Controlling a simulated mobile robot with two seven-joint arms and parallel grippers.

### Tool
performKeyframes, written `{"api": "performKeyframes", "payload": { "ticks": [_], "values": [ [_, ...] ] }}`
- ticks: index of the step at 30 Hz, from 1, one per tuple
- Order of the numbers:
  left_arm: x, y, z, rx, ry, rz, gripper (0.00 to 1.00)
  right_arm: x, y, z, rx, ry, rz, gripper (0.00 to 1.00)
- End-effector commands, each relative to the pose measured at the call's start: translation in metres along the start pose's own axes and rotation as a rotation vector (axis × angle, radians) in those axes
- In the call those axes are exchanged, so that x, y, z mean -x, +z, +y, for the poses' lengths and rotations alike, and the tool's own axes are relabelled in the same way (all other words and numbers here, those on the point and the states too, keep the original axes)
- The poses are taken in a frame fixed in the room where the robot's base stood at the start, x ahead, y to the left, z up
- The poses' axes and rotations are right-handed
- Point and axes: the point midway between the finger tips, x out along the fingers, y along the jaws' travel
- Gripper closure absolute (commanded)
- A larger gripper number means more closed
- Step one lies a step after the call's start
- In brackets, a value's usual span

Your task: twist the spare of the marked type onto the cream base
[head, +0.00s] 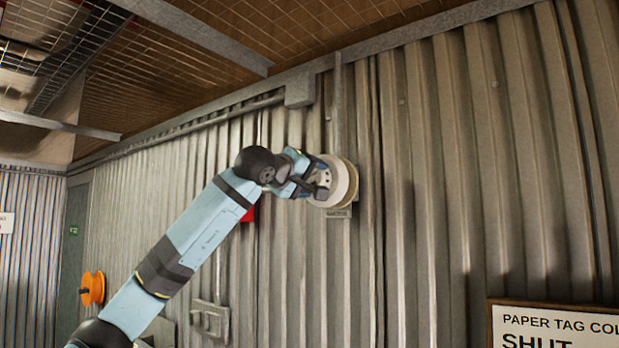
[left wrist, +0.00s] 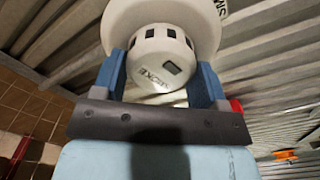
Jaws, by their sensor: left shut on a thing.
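My left gripper (head: 318,179) is up at the corrugated wall, shut on a white detector (head: 335,178). The cream base (head: 352,181) is a round disc on the wall, directly behind the detector and mostly covered by it. The two look lined up and close; I cannot tell whether they are locked together. In the left wrist view the detector (left wrist: 160,45) has a short slotted body with a dark window and small lettering, and a wide white rim behind. The blue fingers of my left gripper (left wrist: 161,78) grip its sides. My right gripper is not in view.
A small label plate (head: 338,213) is below the base. A conduit (head: 338,105) runs down from above to it. A red object (head: 249,214) is partly behind my arm. An orange reel (head: 92,289) is at left, a framed sign (head: 555,325) at lower right. The wall right of the base is clear.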

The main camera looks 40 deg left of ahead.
Motion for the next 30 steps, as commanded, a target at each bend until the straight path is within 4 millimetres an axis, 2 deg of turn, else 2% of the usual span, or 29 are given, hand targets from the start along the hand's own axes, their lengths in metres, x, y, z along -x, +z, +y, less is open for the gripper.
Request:
{"api": "performKeyframes", "payload": {
  "ticks": [30],
  "values": [
    [-0.026, 0.0, 0.001, 0.0, 0.0, -0.001, 0.6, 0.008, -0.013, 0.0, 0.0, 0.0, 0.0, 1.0]
  ]
}}
